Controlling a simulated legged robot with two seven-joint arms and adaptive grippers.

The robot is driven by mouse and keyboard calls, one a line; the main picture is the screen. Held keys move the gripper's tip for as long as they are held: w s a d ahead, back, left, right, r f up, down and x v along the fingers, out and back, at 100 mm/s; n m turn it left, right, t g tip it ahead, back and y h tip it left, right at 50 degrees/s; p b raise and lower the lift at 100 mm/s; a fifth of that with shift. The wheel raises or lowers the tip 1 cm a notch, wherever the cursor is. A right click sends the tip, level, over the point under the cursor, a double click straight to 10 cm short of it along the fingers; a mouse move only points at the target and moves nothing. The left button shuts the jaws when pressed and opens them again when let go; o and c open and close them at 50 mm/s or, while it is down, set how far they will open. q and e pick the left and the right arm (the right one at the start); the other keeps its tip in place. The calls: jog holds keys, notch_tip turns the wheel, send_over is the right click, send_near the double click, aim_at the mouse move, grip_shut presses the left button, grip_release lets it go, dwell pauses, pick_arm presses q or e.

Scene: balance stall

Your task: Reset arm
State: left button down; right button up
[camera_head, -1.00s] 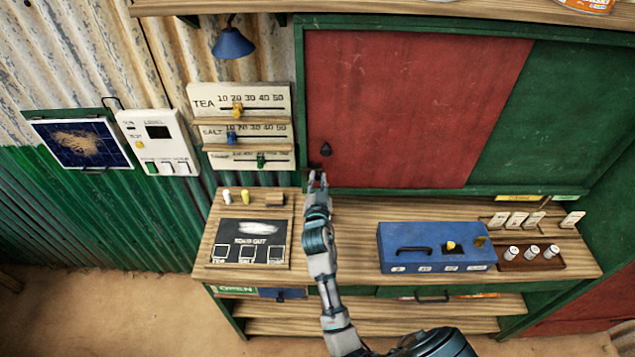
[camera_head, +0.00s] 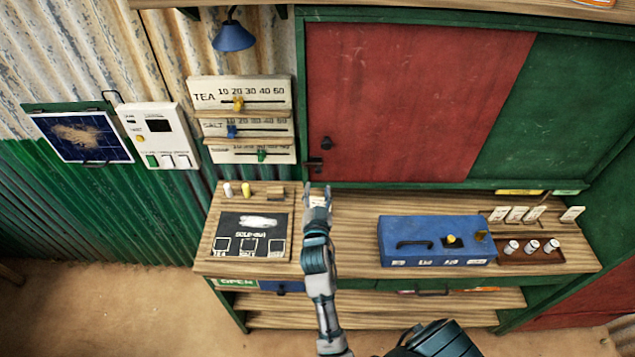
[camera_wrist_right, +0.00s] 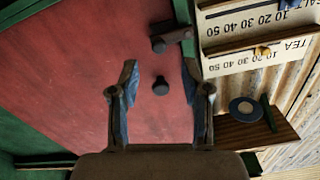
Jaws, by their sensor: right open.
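My right gripper (camera_head: 318,192) is open and empty above the wooden counter in the head view, just left of the counter's middle. In the right wrist view its two fingers (camera_wrist_right: 158,95) stand apart, with the red door panel (camera_wrist_right: 75,85) behind them. A dark round knob (camera_wrist_right: 160,86) on the panel shows between the fingers, with nothing held. In the head view the red panel (camera_head: 410,105) and its knob (camera_head: 326,143) stand beyond the gripper, and a dark latch (camera_head: 314,165) is at the panel's lower left. My left gripper is not in view.
A blue box (camera_head: 420,232) stands on the counter to the right, near white cylinders (camera_head: 532,246). A dark board (camera_head: 250,236) lies to the left. A price board with sliders (camera_head: 240,94) hangs on the corrugated wall, and a blue lamp (camera_head: 233,39) hangs above.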

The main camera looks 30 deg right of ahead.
jog(key=shift+s+a, duration=0.15)
jog(key=shift+s, duration=0.05)
jog(key=shift+f, duration=0.15)
